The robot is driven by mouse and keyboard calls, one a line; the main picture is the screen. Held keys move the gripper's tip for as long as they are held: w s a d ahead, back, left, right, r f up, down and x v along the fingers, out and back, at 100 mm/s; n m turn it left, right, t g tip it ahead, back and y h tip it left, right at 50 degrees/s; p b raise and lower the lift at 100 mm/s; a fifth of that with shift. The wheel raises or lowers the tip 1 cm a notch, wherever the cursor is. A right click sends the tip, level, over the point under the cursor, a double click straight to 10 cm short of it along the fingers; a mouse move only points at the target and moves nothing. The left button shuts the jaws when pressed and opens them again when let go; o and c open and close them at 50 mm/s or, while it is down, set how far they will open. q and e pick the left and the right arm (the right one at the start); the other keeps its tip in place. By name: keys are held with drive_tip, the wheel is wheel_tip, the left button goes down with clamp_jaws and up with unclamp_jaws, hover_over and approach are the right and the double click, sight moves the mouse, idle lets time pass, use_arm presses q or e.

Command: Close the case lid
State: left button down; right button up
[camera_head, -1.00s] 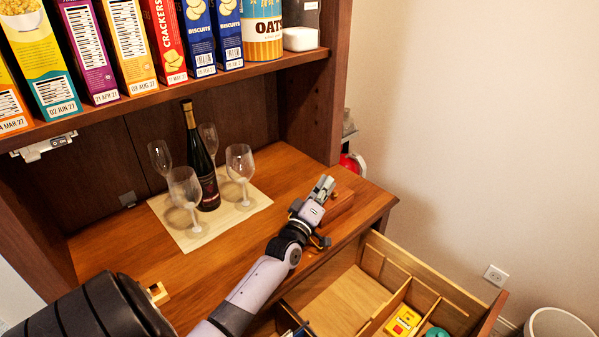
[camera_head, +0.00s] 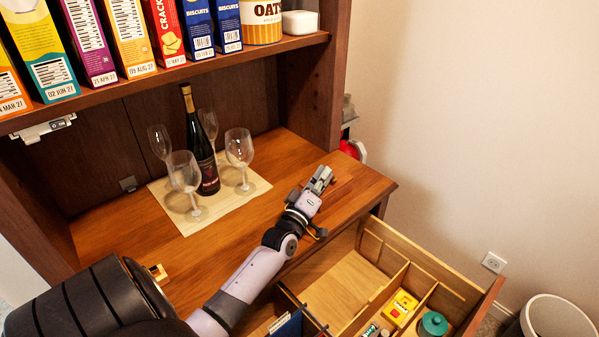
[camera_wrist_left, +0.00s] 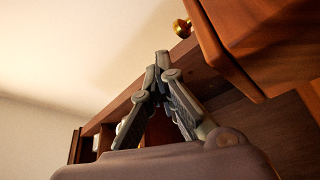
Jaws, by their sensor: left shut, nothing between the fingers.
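My left gripper (camera_head: 321,177) is shut and empty, low over the right part of the wooden countertop (camera_head: 270,215). Its fingers also show in the left wrist view (camera_wrist_left: 163,62), with the tips together. In the head view no raised case lid stands beside the gripper; the wood just right of the fingers looks low and flat, and I cannot make out the case's outline. My right gripper is not in view.
A wine bottle (camera_head: 200,150) and several glasses stand on a pale mat (camera_head: 245,198), left of my gripper. An open drawer (camera_head: 465,290) below the counter holds a yellow box (camera_head: 402,307) and a teal item (camera_head: 432,325). Cereal boxes line the shelf above.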

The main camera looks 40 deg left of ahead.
use_arm(q)
drive_tip(key=v, duration=1)
drive_tip(key=shift+s+f, duration=0.15)
drive_tip(key=shift+s, duration=0.1)
